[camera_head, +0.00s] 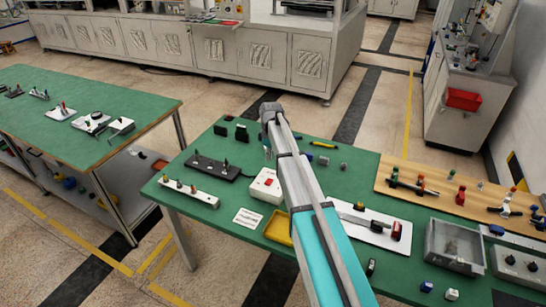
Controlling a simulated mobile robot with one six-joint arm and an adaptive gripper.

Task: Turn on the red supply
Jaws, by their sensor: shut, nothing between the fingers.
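A white box with a red switch (266,186) sits on the green table (230,215), just left of my arm. It is the likeliest red supply, but its label and the switch's position are too small to read. My gripper (268,153) hangs from the wrist at the far end of my arm, beyond the box in the picture and apart from it. It is small and partly hidden by my arm; its fingers look shut and empty.
A black strip with knobs (213,167) and a white strip with knobs (188,191) lie left of the box. A yellow tray (279,228) is in front. A white board (370,226) and a wooden board (440,190) lie to the right. Another green table (75,90) stands left.

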